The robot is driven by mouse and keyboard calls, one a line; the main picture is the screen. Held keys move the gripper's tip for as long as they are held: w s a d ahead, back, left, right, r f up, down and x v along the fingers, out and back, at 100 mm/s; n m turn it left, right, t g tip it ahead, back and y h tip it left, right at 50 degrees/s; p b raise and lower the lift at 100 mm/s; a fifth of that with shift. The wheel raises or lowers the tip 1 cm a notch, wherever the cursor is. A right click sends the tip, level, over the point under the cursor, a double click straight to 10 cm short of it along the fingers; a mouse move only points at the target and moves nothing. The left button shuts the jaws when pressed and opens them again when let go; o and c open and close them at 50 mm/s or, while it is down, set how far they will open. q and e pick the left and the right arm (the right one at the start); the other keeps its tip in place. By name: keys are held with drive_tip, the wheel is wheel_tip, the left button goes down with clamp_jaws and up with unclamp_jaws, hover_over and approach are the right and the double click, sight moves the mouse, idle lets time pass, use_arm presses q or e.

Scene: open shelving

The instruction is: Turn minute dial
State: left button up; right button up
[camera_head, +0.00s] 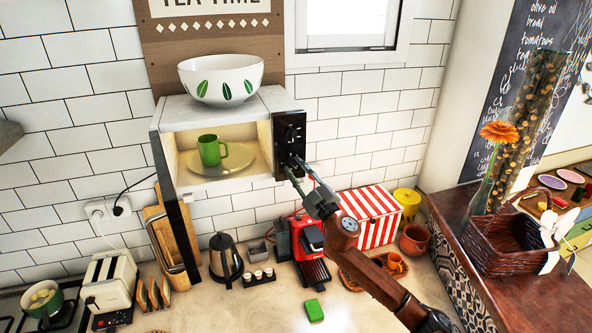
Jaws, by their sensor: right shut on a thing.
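The microwave (170,110) is mounted on the tiled wall with its door (178,225) swung open. A green mug (211,150) stands on the plate (243,158) inside it. The black control panel (289,124) is on the right of its front. My right gripper (292,169) reaches up from the lower right to the lower part of this panel. Its fingers are shut on the lower dial, which they mostly hide. Which way the dial points cannot be seen. My left gripper is not in view.
A white bowl with green leaves (222,80) sits on the microwave. Below are a black kettle (224,258), a red coffee machine (309,238), a red-striped box (371,217) and a toaster (107,283). A wicker basket (497,241) stands at the right.

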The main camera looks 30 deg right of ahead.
drive_tip(key=c, duration=0.3)
drive_tip(key=shift+n+y+p, duration=0.4)
drive_tip(key=shift+n+p, duration=0.15)
drive_tip(key=shift+n, duration=0.05)
drive_tip(key=shift+c, duration=0.2)
drive_tip(key=o, duration=1.2)
drive_tip(key=shift+c, duration=0.2)
drive_tip(key=shift+s, duration=0.1)
drive_tip(key=v, duration=1.2)
drive_tip(key=shift+r, duration=0.15)
